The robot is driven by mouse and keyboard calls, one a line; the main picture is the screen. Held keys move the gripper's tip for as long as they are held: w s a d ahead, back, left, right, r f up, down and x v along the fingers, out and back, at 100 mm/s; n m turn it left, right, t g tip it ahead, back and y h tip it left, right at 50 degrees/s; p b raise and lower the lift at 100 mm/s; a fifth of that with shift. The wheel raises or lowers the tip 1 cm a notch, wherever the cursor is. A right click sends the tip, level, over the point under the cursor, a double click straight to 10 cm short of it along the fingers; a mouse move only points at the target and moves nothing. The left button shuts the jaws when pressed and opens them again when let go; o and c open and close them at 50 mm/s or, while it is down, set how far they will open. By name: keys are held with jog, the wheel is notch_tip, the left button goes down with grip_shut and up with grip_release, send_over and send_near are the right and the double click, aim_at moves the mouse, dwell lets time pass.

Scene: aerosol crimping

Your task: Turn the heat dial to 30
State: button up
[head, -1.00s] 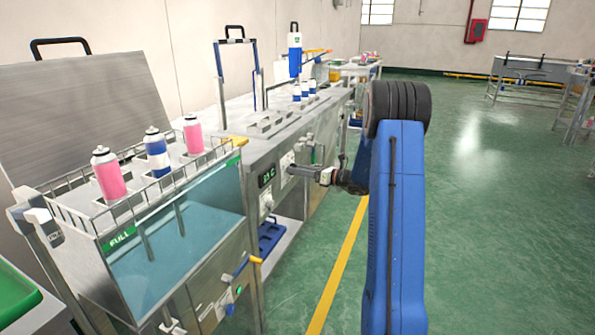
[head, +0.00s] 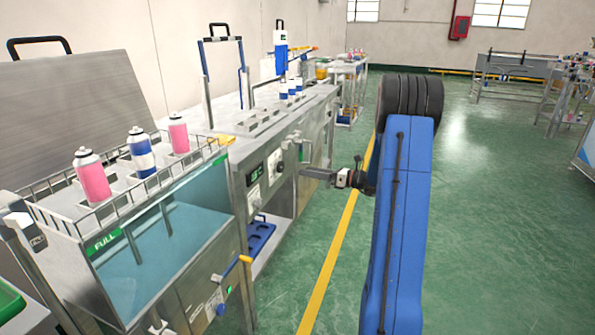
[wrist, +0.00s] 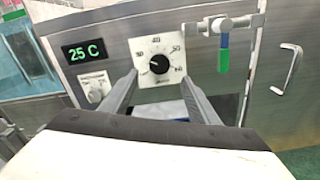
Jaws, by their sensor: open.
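The heat dial (wrist: 158,63) is a black round knob on a white square plate with numbers around it. A light mark on the knob seems to face left; the exact setting is too small to read. In the head view the dial plate (head: 274,165) is on the machine's front. A display (wrist: 83,51) left of it reads 25 C. My gripper (wrist: 160,77) is open and empty, its fingers apart below and either side of the knob in the wrist view. In the head view my gripper (head: 303,171) is in front of the panel, apart from the dial.
A blue-green handled lever (wrist: 223,50) and a metal handle (wrist: 288,68) are to the right. A water tank (head: 165,240) with pink and blue cans stands at left. Green floor (head: 440,230) is open at right.

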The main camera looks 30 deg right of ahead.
jog(key=v, duration=0.6)
jog(key=shift+s+d, duration=0.25)
jog(key=shift+s, duration=0.1)
jog(key=s+a+r+n+g, duration=0.25)
jog(key=s+a+n, duration=0.25)
jog(key=a, duration=0.5)
jog(key=s+a+r+n+g+h, duration=0.1)
jog(key=s+a+n+g, duration=0.3)
jog(key=a, duration=0.6)
jog(key=s+a+r+n+g, duration=0.1)
jog(key=s+a+n+g, duration=0.35)
jog(key=a, duration=0.45)
jog(key=s+a+n+t+h, duration=0.1)
jog(key=s+a+n+h, duration=0.3)
jog(key=s+n+h, duration=0.6)
jog(key=shift+s+f+n+t, duration=0.3)
jog(key=shift+s+n, duration=3.85)
jog(key=shift+s, duration=3.35)
